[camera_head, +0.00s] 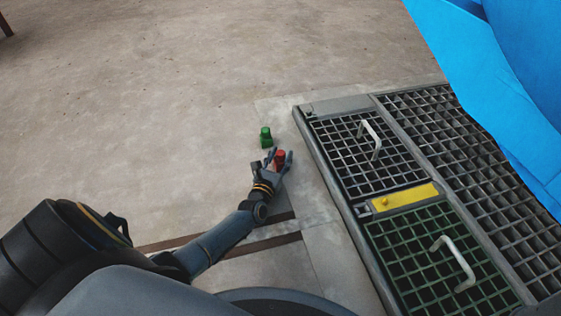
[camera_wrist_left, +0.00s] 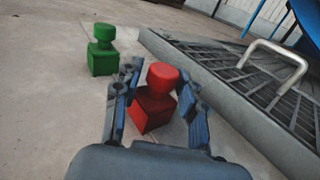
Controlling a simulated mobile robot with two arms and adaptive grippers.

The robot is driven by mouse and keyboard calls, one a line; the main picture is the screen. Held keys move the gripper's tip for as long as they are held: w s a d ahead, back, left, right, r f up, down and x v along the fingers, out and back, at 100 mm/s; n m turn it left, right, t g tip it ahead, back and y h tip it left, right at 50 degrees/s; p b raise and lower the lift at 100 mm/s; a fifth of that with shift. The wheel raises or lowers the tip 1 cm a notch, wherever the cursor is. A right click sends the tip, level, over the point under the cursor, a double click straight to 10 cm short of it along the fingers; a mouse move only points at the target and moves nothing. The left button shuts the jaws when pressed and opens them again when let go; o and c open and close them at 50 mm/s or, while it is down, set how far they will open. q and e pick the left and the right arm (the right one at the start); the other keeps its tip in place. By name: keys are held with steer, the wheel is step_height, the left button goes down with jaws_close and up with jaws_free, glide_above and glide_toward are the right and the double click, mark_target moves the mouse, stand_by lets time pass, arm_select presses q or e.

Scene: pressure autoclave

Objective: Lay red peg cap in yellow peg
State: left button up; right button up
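The red peg cap (camera_head: 280,156) stands upright on the concrete floor, a square block with a round knob on top. My left gripper (camera_head: 277,159) is low around it. In the left wrist view, the red cap (camera_wrist_left: 157,95) stands between the two open fingers (camera_wrist_left: 160,95), with a gap on the right side; contact on the left cannot be told. A yellow plate (camera_head: 410,196) with a small yellow peg (camera_head: 385,202) near its left end lies between two grates. My right gripper is not in view.
A similar green cap (camera_head: 266,138) stands on the floor just beyond the red one. A metal-framed grate platform (camera_head: 330,176) with raised handles (camera_head: 371,138) lies to the right. A large blue body (camera_head: 500,80) rises at upper right. The floor at left is clear.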

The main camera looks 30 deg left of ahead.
arm_select(q)
jaws_close()
steer(key=shift+r, duration=0.1)
